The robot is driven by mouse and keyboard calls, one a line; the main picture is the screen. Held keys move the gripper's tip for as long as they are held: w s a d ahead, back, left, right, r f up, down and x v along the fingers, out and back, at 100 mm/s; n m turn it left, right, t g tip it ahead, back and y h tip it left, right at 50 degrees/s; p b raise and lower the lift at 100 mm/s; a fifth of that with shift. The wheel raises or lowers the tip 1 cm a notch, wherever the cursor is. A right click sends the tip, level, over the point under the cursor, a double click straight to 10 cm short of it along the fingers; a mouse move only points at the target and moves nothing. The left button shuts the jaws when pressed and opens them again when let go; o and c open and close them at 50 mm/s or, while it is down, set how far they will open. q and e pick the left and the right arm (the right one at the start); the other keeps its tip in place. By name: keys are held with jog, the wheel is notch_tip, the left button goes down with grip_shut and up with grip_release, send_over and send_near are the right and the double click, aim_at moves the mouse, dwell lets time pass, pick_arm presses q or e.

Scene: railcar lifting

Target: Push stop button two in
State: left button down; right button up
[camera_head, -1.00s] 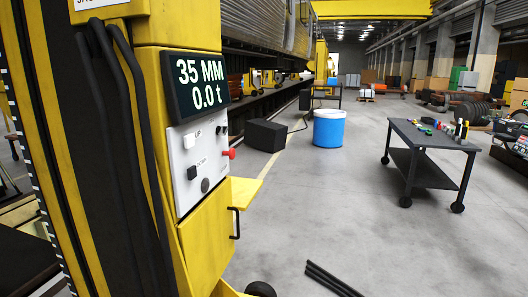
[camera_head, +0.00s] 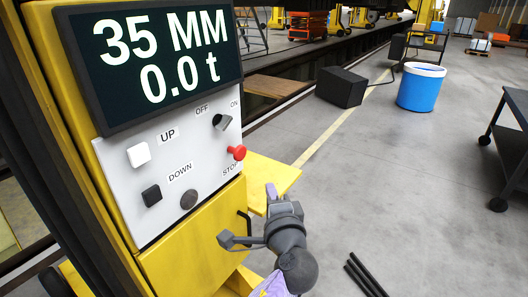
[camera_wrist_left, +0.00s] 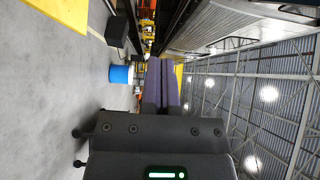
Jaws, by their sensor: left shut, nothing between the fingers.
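The red stop button (camera_head: 237,152) sticks out at the right side of the white control panel (camera_head: 178,222) on a yellow lifting jack, above the printed word STOP. My left gripper (camera_head: 271,190) is in the head view below and to the right of the button, clearly apart from it, in front of the yellow shelf. Its fingers are together and empty. In the left wrist view the purple-grey fingers (camera_wrist_left: 162,82) also lie side by side. The button does not show in the wrist view. My right gripper is not in view.
The panel also has a white UP button (camera_head: 139,154), a black DOWN button (camera_head: 152,195) and an ON/OFF switch (camera_head: 221,121). A yellow shelf (camera_head: 268,172) juts out below the stop button. The display (camera_head: 155,55) reads 35 MM, 0.0 t.

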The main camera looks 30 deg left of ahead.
pick_arm(q)
jog(key=b, duration=0.1)
send_near(245, 152)
jog(key=w+d+x, duration=0.1)
jog(key=x, duration=0.5)
jog(key=shift+s+a+f, duration=0.1)
jog(key=shift+s+a, duration=0.2)
jog(key=shift+a, duration=0.35)
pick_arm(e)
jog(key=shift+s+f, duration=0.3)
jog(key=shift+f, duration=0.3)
